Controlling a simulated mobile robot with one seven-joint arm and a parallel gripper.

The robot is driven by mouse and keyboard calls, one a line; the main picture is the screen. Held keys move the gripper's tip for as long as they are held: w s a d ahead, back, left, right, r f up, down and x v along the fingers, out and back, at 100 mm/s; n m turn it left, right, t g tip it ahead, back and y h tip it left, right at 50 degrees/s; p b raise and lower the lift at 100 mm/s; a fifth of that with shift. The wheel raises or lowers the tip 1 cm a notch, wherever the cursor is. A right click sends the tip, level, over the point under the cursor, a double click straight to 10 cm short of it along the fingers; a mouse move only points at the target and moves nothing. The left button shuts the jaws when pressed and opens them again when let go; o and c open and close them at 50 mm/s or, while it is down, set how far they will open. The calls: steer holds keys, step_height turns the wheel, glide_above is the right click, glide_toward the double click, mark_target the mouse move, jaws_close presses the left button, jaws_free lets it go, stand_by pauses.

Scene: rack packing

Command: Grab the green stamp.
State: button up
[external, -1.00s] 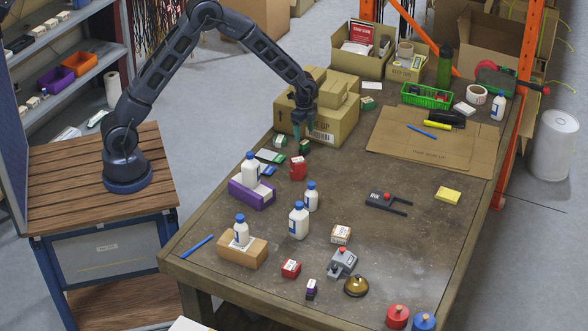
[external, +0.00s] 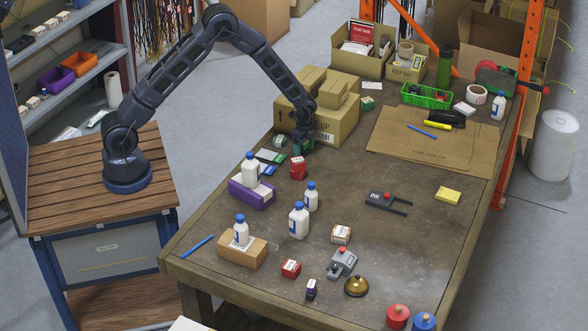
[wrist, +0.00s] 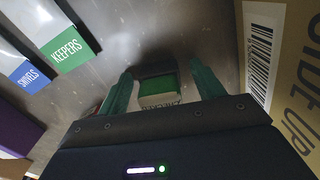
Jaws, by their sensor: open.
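The green stamp (wrist: 157,86), a small block with a green band and a pale lettered face, lies between my two teal fingertips in the wrist view. My gripper (wrist: 165,78) is open around it, with a finger on each side and a small gap visible at the right. In the external view my gripper (external: 302,147) is down at the table, just in front of the cardboard boxes, and mostly hides the stamp.
A cardboard box (external: 335,126) stands close behind my gripper; its side shows at the right of the wrist view. A red block (external: 298,168) and another small green-and-white block (external: 280,141) are near. A green-ended KEEPERS card (wrist: 66,46) and blue-ended SNIVELS card (wrist: 25,74) lie left.

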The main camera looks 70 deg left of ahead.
steer(key=c, duration=1.1)
steer(key=shift+o, duration=0.2)
